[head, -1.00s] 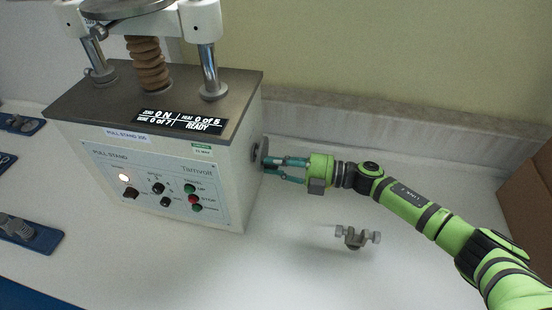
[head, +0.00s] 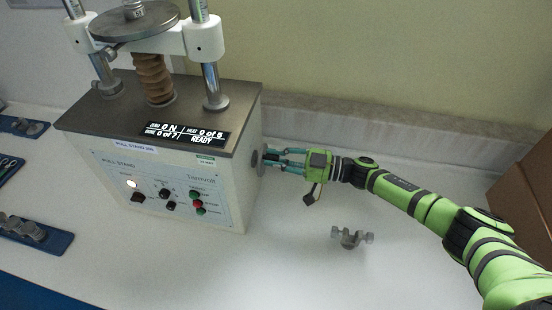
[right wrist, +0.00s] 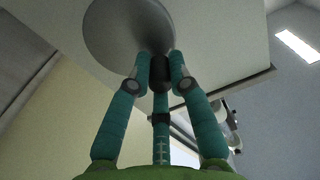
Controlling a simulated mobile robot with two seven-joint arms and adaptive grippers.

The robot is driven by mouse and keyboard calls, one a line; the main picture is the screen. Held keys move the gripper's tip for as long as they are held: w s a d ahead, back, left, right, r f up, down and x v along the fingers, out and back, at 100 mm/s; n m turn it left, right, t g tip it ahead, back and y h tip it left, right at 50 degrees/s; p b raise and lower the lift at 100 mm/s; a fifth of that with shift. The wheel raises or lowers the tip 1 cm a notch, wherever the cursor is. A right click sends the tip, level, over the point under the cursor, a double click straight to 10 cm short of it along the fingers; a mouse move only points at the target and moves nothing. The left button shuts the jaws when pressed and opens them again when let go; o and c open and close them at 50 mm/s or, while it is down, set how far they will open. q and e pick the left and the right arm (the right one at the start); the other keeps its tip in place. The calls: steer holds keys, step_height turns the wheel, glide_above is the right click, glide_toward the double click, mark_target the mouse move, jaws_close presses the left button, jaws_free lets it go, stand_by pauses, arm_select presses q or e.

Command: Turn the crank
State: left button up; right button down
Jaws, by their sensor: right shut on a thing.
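The pull stand (head: 170,150) is a white box with a dark top plate, and its display reads 0 N and READY. The crank (head: 259,161) is a grey disc on the right side wall of the box. In the right wrist view the crank disc (right wrist: 122,28) fills the top, with a dark handle (right wrist: 160,74) standing out from it. My right gripper (head: 271,160) reaches in from the right with its teal fingers at the disc. Its fingertips (right wrist: 160,66) are closed around the dark handle, partly hiding it. My left gripper is not in view.
A grey clamp-like fixture (head: 351,237) lies on the white bench (head: 300,270) below my right arm. Blue trays with metal parts (head: 35,236) lie at the left. A brown box (head: 525,190) stands at the right edge. The wall is behind the stand.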

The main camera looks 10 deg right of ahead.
steer(key=m, duration=0.3)
steer(key=shift+w+d+r, duration=0.15)
steer(key=shift+w+r, duration=0.05)
steer(key=shift+w, duration=0.2)
steer(key=m, duration=0.2)
steer(key=shift+w+d+m, duration=0.15)
steer(key=shift+w+m, duration=0.2)
steer(key=shift+m, duration=0.05)
steer(key=m, duration=0.3)
steer(key=w+m, duration=0.1)
steer(key=shift+d+f, duration=0.2)
steer(key=shift+f, duration=0.05)
steer(key=shift+w+d+f+m+b, duration=0.2)
steer(key=shift+f+m+b, duration=0.8)
steer(key=shift+m, duration=1.95)
steer(key=shift+w+f+m+b, duration=0.4)
steer(key=shift+m+b, duration=1.25)
steer(key=shift+m, duration=1.35)
steer(key=shift+w+d+f+m+b, duration=0.15)
steer(key=shift+f+m+b, duration=0.85)
steer(key=shift+m, duration=1.95)
steer(key=shift+r+b, duration=0.35)
